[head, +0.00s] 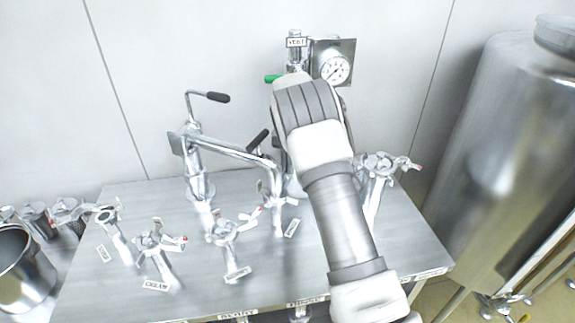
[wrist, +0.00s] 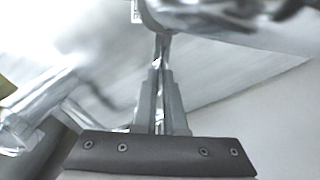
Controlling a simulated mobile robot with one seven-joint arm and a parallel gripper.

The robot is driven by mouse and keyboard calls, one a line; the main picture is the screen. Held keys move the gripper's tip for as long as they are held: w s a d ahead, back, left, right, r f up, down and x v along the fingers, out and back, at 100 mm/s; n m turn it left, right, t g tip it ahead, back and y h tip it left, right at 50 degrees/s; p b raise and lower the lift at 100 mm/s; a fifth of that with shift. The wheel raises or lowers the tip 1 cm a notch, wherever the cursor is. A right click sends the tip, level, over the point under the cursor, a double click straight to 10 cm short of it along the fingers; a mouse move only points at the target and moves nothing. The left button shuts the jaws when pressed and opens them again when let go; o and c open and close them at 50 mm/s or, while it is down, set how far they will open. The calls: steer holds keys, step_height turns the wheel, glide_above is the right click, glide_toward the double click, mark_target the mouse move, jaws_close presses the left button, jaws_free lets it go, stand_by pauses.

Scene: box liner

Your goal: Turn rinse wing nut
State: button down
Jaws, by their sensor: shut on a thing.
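In the wrist view my gripper (wrist: 162,42) has its two fingers almost together, shut on a thin metal part that looks like a wing of a nut. Blurred shiny fitting metal (wrist: 225,12) lies just beyond the fingertips. In the head view my arm hides the gripper and what it holds. Several steel valves with wing nuts stand on the steel table, including a left one (head: 157,240), a middle one (head: 232,230) and a right one (head: 382,163). I cannot read a rinse label, so I cannot tell which nut is the rinse one.
The steel table (head: 110,275) carries a swivel pipe with black handles (head: 190,130). A pressure gauge (head: 335,69) is at the back wall. A large steel tank (head: 500,150) stands close on the right, and a steel pot (head: 22,265) on the left.

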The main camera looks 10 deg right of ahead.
stand_by(0.3)
steer(key=c, duration=1)
jaws_free()
step_height(320, 180, up, 18)
steer(key=shift+f, duration=0.25)
steer(key=shift+r, duration=0.1)
